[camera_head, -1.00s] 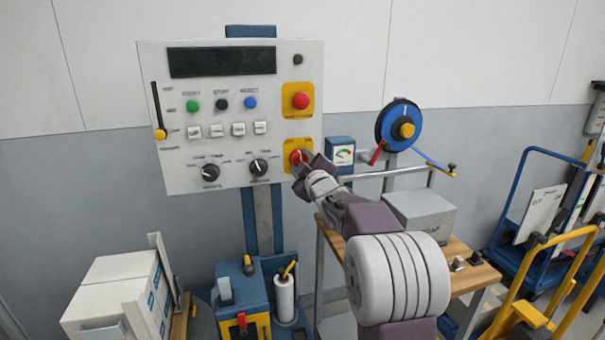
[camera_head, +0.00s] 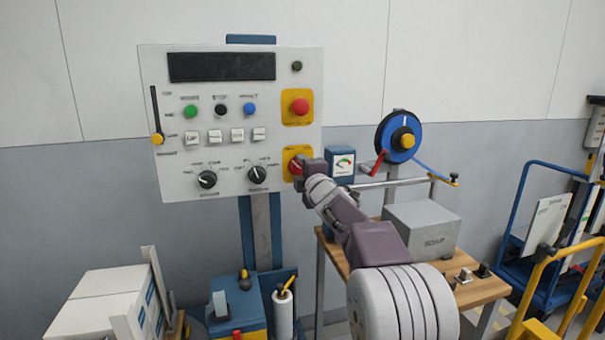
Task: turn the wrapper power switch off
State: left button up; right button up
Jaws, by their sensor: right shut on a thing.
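The wrapper control panel (camera_head: 230,135) is a light grey board on a blue post. Its power switch is a red rotary knob (camera_head: 295,168) on a yellow plate (camera_head: 290,152) at the lower right of the panel. My right gripper (camera_head: 301,170) is shut on the red knob, and its fingers and wrist hide most of the knob and part of the plate. The knob's exact angle cannot be told. My left gripper is not in view.
A red mushroom button (camera_head: 299,107) sits above the switch. Two black knobs, several buttons and a yellow-tipped slider (camera_head: 157,139) are on the panel. Right of it are a small gauge (camera_head: 342,163), a blue strap reel (camera_head: 402,138) and a grey box (camera_head: 421,228) on a bench.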

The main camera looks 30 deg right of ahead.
dwell(0.5)
jog(key=o, duration=1.4)
jog(key=v, duration=0.9)
jog(key=shift+b, duration=0.3)
